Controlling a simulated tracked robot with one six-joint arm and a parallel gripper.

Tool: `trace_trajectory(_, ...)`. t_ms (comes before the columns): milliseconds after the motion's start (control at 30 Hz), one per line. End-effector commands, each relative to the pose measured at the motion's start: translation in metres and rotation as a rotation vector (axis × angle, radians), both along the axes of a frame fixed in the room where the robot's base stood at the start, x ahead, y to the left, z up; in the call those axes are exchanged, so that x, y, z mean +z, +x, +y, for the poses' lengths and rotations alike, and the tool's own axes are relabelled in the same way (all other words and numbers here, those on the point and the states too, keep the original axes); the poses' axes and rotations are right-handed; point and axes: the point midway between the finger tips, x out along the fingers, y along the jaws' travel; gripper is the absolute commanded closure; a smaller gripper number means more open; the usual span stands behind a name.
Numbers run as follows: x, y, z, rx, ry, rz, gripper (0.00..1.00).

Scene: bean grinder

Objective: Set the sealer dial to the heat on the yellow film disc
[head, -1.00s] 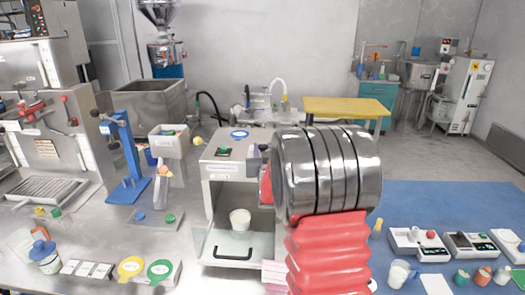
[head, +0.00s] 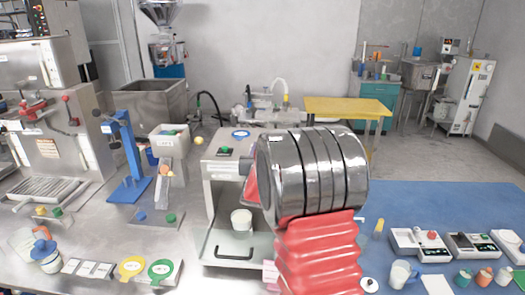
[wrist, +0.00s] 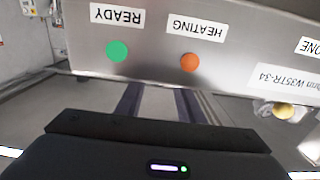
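A yellow film disc (head: 131,267) lies on the bench at the lower left, beside a green disc (head: 160,269); the writing on it is too small to read. A box-shaped machine (head: 228,172), which looks like the sealer, stands mid-bench with a white cup (head: 241,219) in its opening. My arm covers its right side, and I cannot make out the dial. The wrist view shows a metal panel (wrist: 225,30) upside down, with a green READY light (wrist: 117,51) and an orange HEATING light (wrist: 189,62). My gripper's dark body fills the lower wrist view; its fingertips are not clear.
A blue press (head: 128,160) and a white bin (head: 170,140) stand to the left. Small control boxes (head: 418,242) and a white jug (head: 402,273) sit at the right. A blue mat (head: 430,205) has free room. A round brass-coloured part (wrist: 283,110) shows below the panel.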

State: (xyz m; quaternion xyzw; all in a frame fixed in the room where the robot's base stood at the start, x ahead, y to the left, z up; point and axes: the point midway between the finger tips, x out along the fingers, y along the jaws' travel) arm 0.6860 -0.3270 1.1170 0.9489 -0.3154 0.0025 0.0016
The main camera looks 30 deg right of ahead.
Motion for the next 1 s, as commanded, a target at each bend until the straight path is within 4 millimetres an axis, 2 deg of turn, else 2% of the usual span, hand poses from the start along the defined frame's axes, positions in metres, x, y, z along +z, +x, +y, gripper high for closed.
trace_trajectory(200,-0.001,-0.001,-0.001,-0.002,0.003,0.002,0.52)
trace_trajectory(567,-0.003,-0.005,0.002,-0.003,0.004,0.004,0.52)
trace_trajectory(767,-0.002,-0.022,0.014,-0.003,0.004,0.003,0.52)
trace_trajectory(1000,-0.003,-0.052,0.038,-0.001,0.004,0.003,0.52)
